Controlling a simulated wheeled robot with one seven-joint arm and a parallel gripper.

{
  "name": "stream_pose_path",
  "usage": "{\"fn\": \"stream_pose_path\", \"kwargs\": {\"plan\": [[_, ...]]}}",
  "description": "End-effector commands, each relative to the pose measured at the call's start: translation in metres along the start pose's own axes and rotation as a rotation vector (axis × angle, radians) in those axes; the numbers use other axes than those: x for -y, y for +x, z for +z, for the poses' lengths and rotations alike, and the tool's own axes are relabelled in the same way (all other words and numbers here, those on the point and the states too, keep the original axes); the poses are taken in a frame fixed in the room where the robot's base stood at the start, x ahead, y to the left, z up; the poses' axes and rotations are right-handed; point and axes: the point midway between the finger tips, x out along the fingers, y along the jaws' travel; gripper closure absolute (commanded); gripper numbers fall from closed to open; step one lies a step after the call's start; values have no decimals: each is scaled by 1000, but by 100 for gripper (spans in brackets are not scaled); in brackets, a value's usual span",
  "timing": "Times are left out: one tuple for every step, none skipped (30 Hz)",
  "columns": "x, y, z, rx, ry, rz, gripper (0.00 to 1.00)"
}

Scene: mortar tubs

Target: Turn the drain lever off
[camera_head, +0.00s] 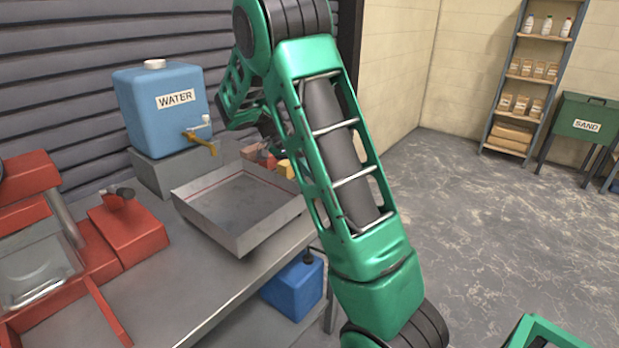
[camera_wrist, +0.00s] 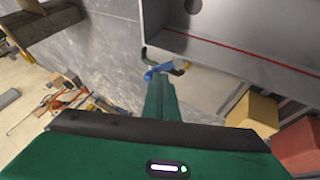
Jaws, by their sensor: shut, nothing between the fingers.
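The grey metal tub (camera_head: 215,228) with a red line along its inner wall sits on the bench in the head view. In the wrist view its wall and floor (camera_wrist: 235,35) fill the upper right, with a dark round drain hole. A small blue lever (camera_wrist: 160,69) shows just outside the tub wall, beside a dark and brass-coloured fitting. My gripper (camera_wrist: 160,85) is shut and empty, its fingertips close to the blue lever. I cannot tell whether they touch it. In the head view my arm hides the lever and fingertips.
A blue water tank (camera_head: 160,112) with a brass tap stands behind the tub. Yellow (camera_wrist: 253,112) and red (camera_wrist: 298,145) blocks lie close beside the tub. Red equipment (camera_head: 125,232) is at the left. Open floor (camera_head: 490,240) lies to the right.

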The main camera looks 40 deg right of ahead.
Motion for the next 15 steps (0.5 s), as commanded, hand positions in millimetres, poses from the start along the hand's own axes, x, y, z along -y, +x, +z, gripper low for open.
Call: {"fn": "stream_pose_path", "kwargs": {"plan": [[0, 1, 0, 19, 37, 20, 100], [0, 1, 0, 31, 61, 32, 100], [-1, 1, 1, 47, 91, 48, 100], [-1, 1, 1, 58, 114, 59, 100], [-2, 1, 1, 70, 137, 71, 100], [-2, 1, 2, 86, 166, 86, 100], [-3, 1, 2, 96, 188, 97, 100], [-3, 1, 2, 108, 210, 108, 100], [-3, 1, 3, 122, 236, 122, 100], [-4, 1, 3, 132, 256, 132, 100], [-4, 1, 4, 142, 276, 143, 100], [-4, 0, 4, 155, 301, 154, 100], [-5, 0, 4, 165, 318, 164, 100], [-5, 1, 4, 173, 335, 172, 100], [-5, 0, 5, 184, 356, 184, 100]]}}
